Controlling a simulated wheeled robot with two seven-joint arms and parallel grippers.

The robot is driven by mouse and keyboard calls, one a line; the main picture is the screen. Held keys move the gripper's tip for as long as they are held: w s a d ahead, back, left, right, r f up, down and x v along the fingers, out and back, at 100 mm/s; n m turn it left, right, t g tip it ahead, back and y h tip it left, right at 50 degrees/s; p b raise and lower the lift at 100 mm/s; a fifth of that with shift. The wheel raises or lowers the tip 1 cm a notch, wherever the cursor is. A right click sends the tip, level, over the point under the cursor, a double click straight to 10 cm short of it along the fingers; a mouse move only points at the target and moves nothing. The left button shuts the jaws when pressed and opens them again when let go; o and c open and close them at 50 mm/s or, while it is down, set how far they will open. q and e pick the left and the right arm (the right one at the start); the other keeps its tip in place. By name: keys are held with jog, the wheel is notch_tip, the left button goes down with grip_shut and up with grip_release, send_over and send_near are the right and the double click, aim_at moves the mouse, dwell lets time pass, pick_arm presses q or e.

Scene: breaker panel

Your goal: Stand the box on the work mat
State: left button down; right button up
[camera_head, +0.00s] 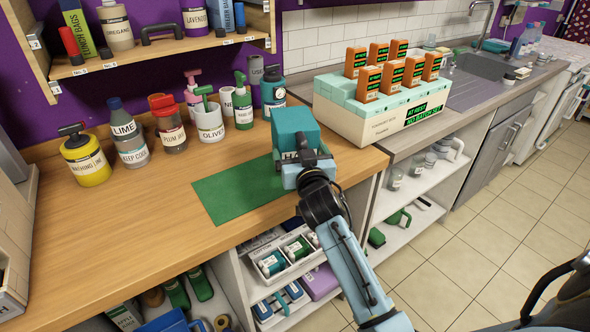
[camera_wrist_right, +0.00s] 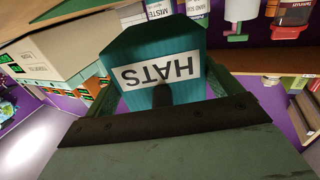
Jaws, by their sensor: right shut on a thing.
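The box (camera_head: 294,124) is teal, with a white label that reads HATS upside down in the right wrist view (camera_wrist_right: 158,70). My right gripper (camera_head: 303,158) is shut on the box, with a finger on each side of it in the wrist view. The work mat (camera_head: 228,194) is a flat green sheet on the wooden counter. The box is at the mat's right end, looking roughly upright. The gripper hides its lower part, so I cannot tell whether it touches the mat. My left gripper is not in view.
Several bottles and jars, including a yellow jar (camera_head: 86,160) and a white OLIVE jar (camera_head: 209,122), stand behind the mat. A pale holder (camera_head: 375,123) with orange boxes stands right of the teal box. The counter left of the mat (camera_head: 130,230) is clear.

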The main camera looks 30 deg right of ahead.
notch_tip(320, 180, down, 4)
jog(key=shift+r+b, duration=0.1)
jog(key=shift+b, duration=0.55)
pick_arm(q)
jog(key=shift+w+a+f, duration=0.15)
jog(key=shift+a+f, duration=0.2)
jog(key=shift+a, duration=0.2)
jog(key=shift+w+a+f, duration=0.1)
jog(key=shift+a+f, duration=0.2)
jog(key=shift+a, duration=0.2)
pick_arm(e)
jog(key=o, duration=0.8)
jog(key=shift+f, duration=0.2)
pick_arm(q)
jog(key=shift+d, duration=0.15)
pick_arm(e)
jog(key=shift+o, duration=0.5)
jog(key=shift+r, duration=0.2)
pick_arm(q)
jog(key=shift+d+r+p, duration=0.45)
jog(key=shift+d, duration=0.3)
pick_arm(e)
jog(key=v, duration=1.2)
